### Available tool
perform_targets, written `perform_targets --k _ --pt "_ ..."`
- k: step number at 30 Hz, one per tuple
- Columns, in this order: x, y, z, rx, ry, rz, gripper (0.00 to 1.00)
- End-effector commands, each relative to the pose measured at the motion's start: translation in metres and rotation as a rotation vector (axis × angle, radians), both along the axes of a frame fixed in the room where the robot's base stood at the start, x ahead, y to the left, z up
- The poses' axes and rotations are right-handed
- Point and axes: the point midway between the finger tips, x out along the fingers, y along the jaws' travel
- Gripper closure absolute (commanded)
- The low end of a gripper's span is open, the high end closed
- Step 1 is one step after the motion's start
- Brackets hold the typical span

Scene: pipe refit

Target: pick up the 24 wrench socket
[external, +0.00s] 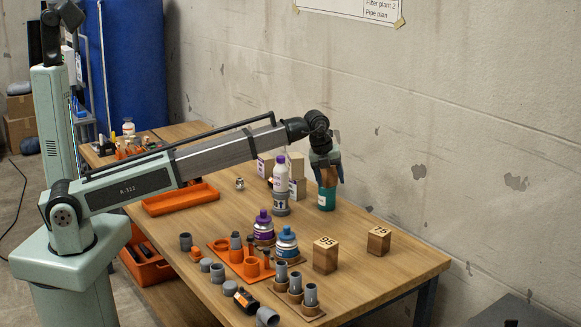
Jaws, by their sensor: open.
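No marking that reads 24 is legible, so I cannot tell which piece is the 24 wrench socket. Several grey cylinders that may be sockets stand at the front: three (295,284) upright on a wooden base (308,309), others loose to the left, such as one grey piece (186,242). A small shiny metal piece (239,183) lies alone near the orange tray. My gripper (328,180) is open, pointing down at the far side of the table. Its fingers are over or around a teal container (327,199) with something brown at its top; contact is unclear.
An orange tray (180,201) lies at the left. An orange holder (240,262), a purple-capped bottle (264,228) and a blue-capped bottle (286,243) fill the middle. Wooden blocks marked 95 (325,257) and 75 (379,241) stand right. A white bottle (280,176) stands left of my gripper.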

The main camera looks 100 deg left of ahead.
Motion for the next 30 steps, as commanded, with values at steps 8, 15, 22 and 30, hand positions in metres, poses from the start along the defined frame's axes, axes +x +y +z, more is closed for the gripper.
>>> perform_targets --k 8,15,22,30 --pt "-0.113 0.117 0.041 0.096 0.145 0.052 0.35" --pt "-0.221 0.168 0.018 0.140 0.193 0.064 0.35" --pt "-0.319 0.196 -0.013 0.178 0.217 0.063 0.35" --pt "-0.371 0.208 -0.029 0.199 0.235 0.058 0.35"
